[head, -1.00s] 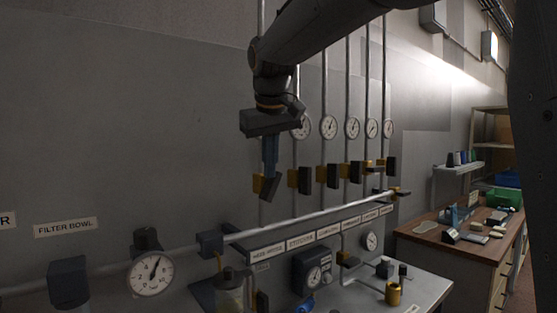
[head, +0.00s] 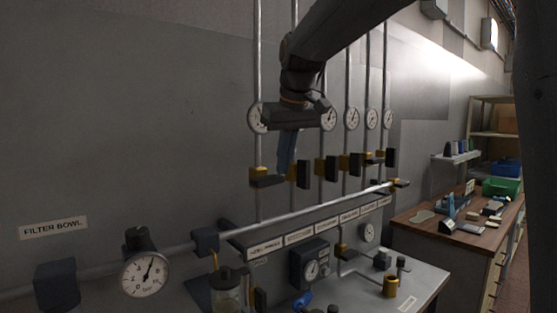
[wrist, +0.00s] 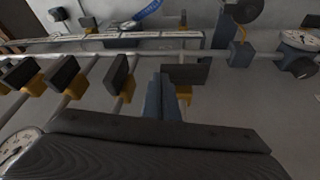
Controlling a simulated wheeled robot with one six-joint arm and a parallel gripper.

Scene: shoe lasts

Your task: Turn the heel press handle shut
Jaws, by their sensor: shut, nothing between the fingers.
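The leftmost valve on the wall has a yellow body (head: 256,174) and a dark handle (head: 267,182). The handle lies crosswise to its pipe. I cannot read its label surely as heel press. In the wrist view this handle (wrist: 186,73) sits just right of my fingers, with yellow (wrist: 184,93) behind it. My gripper (head: 284,171) is shut and empty, fingers pointing down, just right of the handle. It also shows in the wrist view (wrist: 163,78). I cannot tell whether the fingers touch the handle.
Other valves with dark handles (head: 304,174) (head: 332,167) stand close by on the right, mostly along their pipes. A horizontal pipe (head: 290,220) and a label rail (head: 310,228) run below. A gauge (head: 145,274) is lower left. A workbench (head: 405,235) stands at right.

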